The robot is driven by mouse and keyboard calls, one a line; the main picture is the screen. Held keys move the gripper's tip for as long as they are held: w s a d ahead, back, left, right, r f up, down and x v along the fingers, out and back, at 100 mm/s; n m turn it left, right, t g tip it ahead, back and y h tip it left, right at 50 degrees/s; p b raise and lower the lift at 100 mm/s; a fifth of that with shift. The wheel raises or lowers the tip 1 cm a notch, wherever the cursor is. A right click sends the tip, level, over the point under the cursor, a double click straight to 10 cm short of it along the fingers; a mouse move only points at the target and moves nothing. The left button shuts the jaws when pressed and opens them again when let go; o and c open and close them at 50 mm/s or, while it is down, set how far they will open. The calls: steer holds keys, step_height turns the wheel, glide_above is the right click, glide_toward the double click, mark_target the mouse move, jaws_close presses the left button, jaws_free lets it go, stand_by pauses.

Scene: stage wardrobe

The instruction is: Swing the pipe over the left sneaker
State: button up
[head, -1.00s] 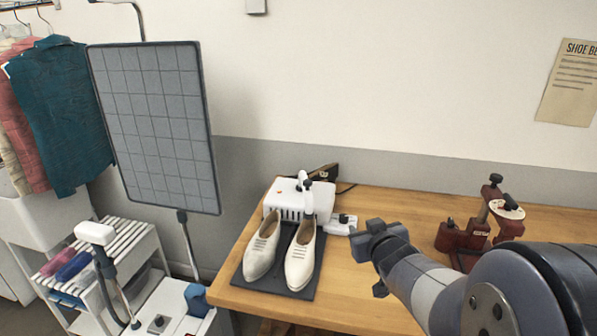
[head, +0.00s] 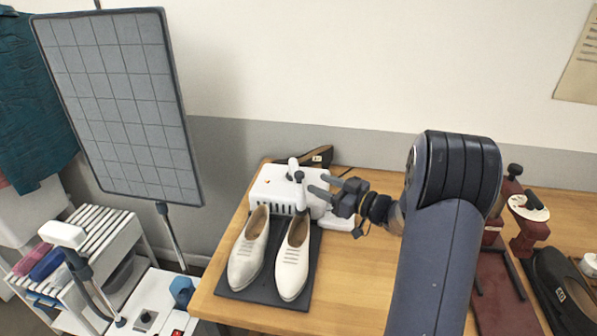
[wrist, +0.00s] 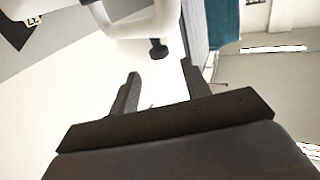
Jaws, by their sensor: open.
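Two pale shoes stand side by side on a dark mat (head: 262,291): the left sneaker (head: 246,258) and the right one (head: 293,264). Behind them is a white dryer box (head: 268,188). Its pipe (head: 301,200), white with a dark part, stands at the box's right front and reaches down to the heel opening of the right shoe. My gripper (head: 319,184) is open, its fingers pointing left, close to the right of the pipe. In the wrist view a blurred white part (wrist: 140,22), likely of the pipe, with a dark knob lies beyond the fingers (wrist: 160,88). Contact cannot be told.
A white switch unit (head: 341,219) sits right of the dryer. Dark red tools (head: 497,290) and a black shoe (head: 562,290) are at the table's right. A grid panel (head: 120,105) and white rack (head: 105,250) stand left. The table front is partly clear.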

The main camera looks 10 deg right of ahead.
mark_target(303, 176)
steer(key=p+x, duration=0.1)
steer(key=x, duration=0.7)
steer(key=shift+c, duration=0.2)
jaws_close()
